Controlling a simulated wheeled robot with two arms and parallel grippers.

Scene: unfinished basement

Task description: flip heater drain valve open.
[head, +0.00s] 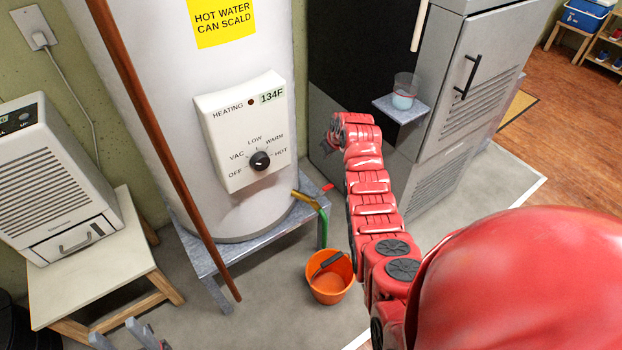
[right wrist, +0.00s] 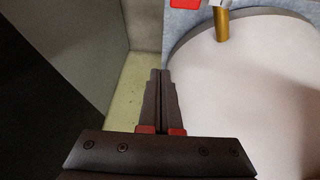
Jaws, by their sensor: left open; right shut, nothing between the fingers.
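The white water heater (head: 240,205) stands on a grey metal stand (head: 205,265). Its brass drain valve (head: 302,196) sticks out low on the right side, with a small red handle (head: 328,187) beside it and a green hose (head: 323,225) hanging down. In the right wrist view the brass pipe (right wrist: 221,25) and red handle (right wrist: 186,3) show at the top edge, beyond my fingertips. My right gripper (right wrist: 160,72) is shut and empty, apart from the valve. In the head view its fingers are mostly hidden behind my red arm. My left gripper (head: 122,335) is open and empty at the bottom left.
An orange bucket (head: 330,282) stands on the floor below the hose. A brown pole (head: 160,135) slants across the heater's front. A dehumidifier-like box (head: 50,185) sits on a wooden table (head: 85,270) at left. A grey cabinet (head: 470,90) with a cup shelf (head: 395,107) stands at right.

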